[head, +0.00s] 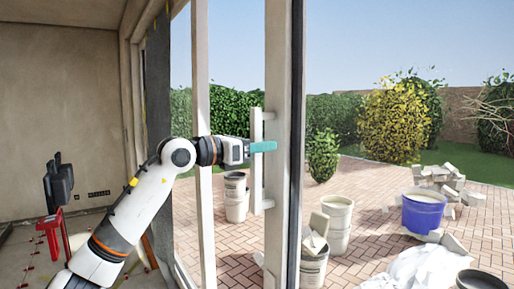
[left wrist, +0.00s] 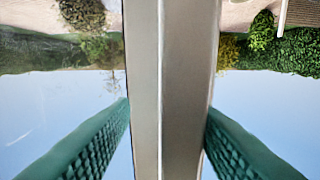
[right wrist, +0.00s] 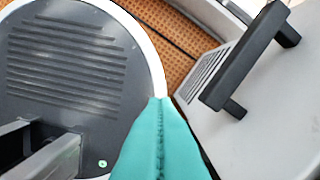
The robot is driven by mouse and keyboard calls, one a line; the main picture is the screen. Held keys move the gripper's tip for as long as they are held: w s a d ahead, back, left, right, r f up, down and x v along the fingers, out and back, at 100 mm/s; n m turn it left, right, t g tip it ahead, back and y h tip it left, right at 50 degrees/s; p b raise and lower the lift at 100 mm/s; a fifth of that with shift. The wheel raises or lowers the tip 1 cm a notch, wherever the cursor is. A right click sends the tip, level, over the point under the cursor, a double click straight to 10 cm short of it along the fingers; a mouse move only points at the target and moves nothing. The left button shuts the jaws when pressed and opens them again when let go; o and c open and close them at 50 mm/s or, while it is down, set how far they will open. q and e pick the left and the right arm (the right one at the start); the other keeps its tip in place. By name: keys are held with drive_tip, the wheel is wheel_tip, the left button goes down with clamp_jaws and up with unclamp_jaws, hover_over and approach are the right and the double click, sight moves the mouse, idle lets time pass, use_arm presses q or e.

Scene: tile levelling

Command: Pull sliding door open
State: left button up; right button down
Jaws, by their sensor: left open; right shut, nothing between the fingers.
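The sliding door's pale upright frame (head: 279,70) stands in the middle of the head view. A pale vertical bar handle (head: 256,188) is fixed to it by short stand-offs. My left gripper (head: 264,147) is at the handle's upper middle, and its teal fingers cross the bar. In the left wrist view its open fingers (left wrist: 168,135) lie on either side of a pale upright bar (left wrist: 144,60); contact cannot be told. My right gripper (right wrist: 160,135) is shut and empty in the right wrist view, outside the head view.
Outside on the brick paving are a blue tub (head: 423,213), white buckets (head: 337,225), a rubble pile (head: 440,185) and white sheeting (head: 425,270). A red stand (head: 52,235) with a dark object is inside at left. Another pale upright (head: 201,100) stands left of the handle.

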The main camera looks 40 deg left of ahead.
use_arm(q)
drive_tip(key=b+v, duration=0.5)
drive_tip(key=v, duration=0.7)
drive_tip(key=shift+b, duration=0.35)
use_arm(e)
wheel_tip(320, 180, down, 6)
drive_tip(key=shift+r, duration=0.15)
use_arm(q)
drive_tip(key=shift+f, duration=0.1)
use_arm(e)
drive_tip(key=shift+d, duration=0.3)
